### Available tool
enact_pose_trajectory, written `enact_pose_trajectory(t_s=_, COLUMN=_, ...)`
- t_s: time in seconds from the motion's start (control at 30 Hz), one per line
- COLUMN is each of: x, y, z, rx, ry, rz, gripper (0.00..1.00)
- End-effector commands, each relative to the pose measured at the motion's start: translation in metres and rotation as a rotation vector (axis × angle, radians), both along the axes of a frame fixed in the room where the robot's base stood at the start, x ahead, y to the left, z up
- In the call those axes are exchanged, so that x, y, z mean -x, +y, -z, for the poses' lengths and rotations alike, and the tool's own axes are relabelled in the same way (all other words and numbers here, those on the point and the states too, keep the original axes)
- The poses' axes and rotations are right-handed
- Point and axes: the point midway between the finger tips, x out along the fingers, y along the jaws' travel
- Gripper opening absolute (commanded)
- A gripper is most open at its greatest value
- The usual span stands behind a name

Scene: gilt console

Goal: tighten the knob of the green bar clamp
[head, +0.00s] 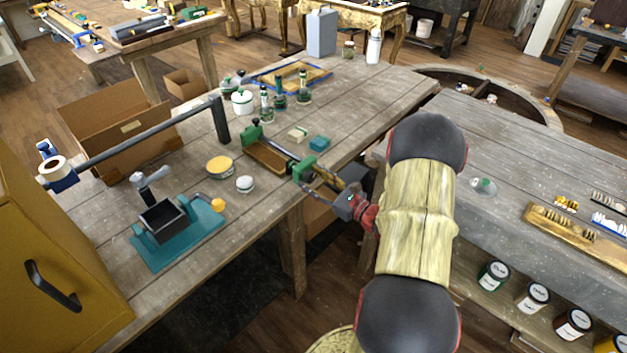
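The green bar clamp lies near the front edge of the wooden workbench (345,110). Its far green jaw (251,134) and near green jaw (304,169) stand at the two ends of a brown wooden piece (268,157), with a dark bar running beside it. My gripper (332,184) is at the near-jaw end of the clamp, at the bench edge. Its fingers are small and partly hidden by the wrist, so I cannot tell whether they are open or shut. The clamp's knob is not clearly distinguishable at the fingers.
A teal vise (177,236), yellow-topped tin (219,164) and small white-lidded jar (245,184) stand left of the clamp. Bottles, including a green one (280,93), stand behind. A teal block (319,143) lies right of the clamp. A second bench (500,150) is at right.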

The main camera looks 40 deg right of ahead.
Motion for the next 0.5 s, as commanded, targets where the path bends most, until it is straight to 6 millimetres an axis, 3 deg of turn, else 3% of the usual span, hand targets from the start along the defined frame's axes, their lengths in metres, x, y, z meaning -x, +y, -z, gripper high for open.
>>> enact_pose_trajectory(t_s=0.5, x=0.0002, y=0.0000, z=0.0000, rx=0.000, ry=0.000, rz=0.000, gripper=0.15)
